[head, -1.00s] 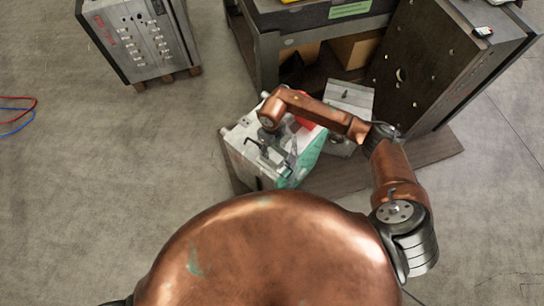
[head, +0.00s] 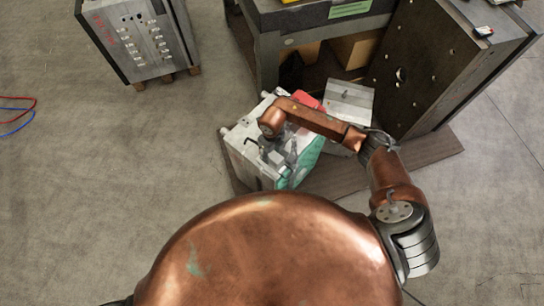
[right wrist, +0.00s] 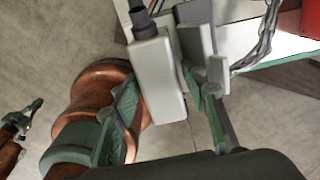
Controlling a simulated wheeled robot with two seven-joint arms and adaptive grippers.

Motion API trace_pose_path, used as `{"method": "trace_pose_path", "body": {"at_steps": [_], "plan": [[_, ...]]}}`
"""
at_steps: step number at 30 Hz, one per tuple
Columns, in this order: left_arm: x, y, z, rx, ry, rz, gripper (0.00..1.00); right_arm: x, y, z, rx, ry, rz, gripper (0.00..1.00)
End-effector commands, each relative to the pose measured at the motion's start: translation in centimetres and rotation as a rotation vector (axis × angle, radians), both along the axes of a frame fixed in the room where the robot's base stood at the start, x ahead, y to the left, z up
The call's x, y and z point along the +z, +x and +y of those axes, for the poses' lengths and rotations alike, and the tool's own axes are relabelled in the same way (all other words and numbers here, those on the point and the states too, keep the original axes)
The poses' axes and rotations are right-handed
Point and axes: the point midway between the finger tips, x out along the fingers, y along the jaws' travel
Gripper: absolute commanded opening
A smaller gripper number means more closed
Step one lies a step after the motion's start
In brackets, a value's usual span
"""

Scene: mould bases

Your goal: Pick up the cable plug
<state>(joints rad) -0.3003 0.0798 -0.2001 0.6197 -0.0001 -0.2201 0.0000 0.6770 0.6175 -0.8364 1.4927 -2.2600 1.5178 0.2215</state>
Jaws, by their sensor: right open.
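A grey box-shaped cable plug (right wrist: 160,75) with a dark cable leaving its top end shows in the right wrist view. My right gripper (right wrist: 162,84) is open, with one green-grey finger on each side of the plug. I cannot tell whether either finger touches it. In the head view my right gripper (head: 279,157) is over the near top of a pale mould block (head: 243,137), and its wrist hides the plug there. What seems to be my left gripper (right wrist: 22,118) shows small at the left of the right wrist view; its jaws are unclear.
The mould block stands on a brown board (head: 433,151) beside a smaller grey block (head: 349,98). A tall dark plate (head: 430,65) and a dark workbench (head: 268,52) stand behind. A braided hose (right wrist: 268,32) runs near the plug. Open floor lies left.

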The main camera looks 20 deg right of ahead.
Motion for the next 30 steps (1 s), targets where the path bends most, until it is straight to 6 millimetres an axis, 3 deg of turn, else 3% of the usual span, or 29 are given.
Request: {"method": "trace_pose_path", "body": {"at_steps": [9,27,30], "plan": [[-0.06,0.0,-0.01,0.0,0.0,0.0,0.0,-0.07,0.03,-0.01,0.0,0.001,-0.001,0.41],[-0.06,0.03,-0.01,0.0,0.0,-0.001,0.0,-0.06,0.05,-0.02,0.0,0.001,-0.001,0.0],[-0.06,0.04,-0.01,0.0,0.0,-0.001,0.0,-0.06,0.05,-0.02,0.0,0.001,-0.001,0.0]]}}
